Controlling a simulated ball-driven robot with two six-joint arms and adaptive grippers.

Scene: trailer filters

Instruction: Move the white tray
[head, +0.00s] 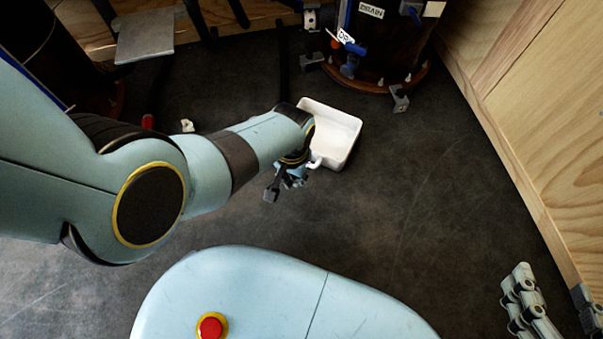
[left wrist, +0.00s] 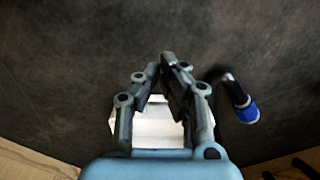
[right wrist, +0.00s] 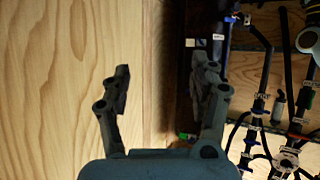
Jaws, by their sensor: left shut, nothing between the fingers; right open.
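The white tray (head: 343,128) lies on the dark floor in the head view, in front of a round brown-based vessel. My left arm hides its left side. My left gripper (head: 282,186) is just left of and nearer than the tray, shut and empty. In the left wrist view the tray (left wrist: 158,132) shows as a white patch behind the fingers of this gripper (left wrist: 167,60); contact cannot be told. My right gripper (head: 522,290) is at the lower right of the head view, far from the tray. In the right wrist view it is open and empty (right wrist: 163,78).
The vessel (head: 375,45) with valves and a DRAIN label stands behind the tray. A wooden wall (head: 530,110) runs along the right. A black pipe with a blue end (left wrist: 246,110) is beside the left fingers. Floor (head: 420,200) right of the tray is clear.

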